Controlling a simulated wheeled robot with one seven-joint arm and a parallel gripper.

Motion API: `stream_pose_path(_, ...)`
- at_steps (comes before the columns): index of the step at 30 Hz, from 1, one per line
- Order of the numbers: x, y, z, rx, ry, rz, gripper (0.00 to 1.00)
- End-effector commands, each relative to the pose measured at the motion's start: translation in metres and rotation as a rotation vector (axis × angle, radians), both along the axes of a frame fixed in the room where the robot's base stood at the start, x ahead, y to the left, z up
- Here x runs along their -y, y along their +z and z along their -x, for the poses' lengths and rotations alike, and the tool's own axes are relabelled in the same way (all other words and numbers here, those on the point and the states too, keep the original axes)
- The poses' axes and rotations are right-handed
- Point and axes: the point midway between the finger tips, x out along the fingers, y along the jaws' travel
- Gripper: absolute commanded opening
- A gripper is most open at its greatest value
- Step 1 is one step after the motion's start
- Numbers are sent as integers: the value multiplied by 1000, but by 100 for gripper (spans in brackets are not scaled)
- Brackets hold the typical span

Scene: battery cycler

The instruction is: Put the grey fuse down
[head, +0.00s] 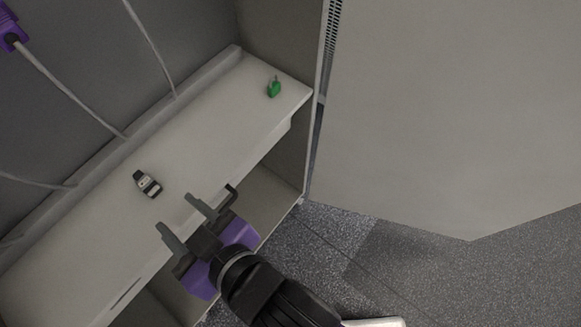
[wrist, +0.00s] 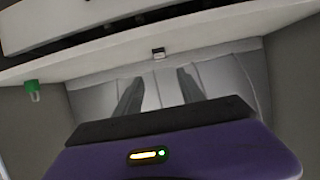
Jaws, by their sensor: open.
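The grey fuse (head: 147,184), a small dark block with a pale label, lies on the light shelf (head: 215,130) in the head view. In the wrist view a small dark and white block, which looks like the same fuse (wrist: 158,53), shows beyond the fingertips, between their lines. My gripper (head: 176,211) is open and empty, at the shelf's front edge, apart from the fuse. Its two grey fingers (wrist: 158,80) stand apart in the wrist view, with nothing between them.
A green object (head: 274,87) with a metal loop stands at the shelf's far right end; it also shows in the wrist view (wrist: 32,88). Cables hang along the back wall, one from a purple plug (head: 10,30). A large pale panel (head: 440,110) is at right. The shelf's middle is clear.

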Motion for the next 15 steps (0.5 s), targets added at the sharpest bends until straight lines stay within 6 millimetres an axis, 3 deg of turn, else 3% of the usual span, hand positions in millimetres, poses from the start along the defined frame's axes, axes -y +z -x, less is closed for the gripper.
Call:
stream_pose_path(5, 42, -21, -9, -6, -79, -5, 47)
stream_pose_path(10, 125, -50, -11, -1, -238, -24, 47)
stream_pose_path(15, 208, -65, 8, 18, -406, -43, 47)
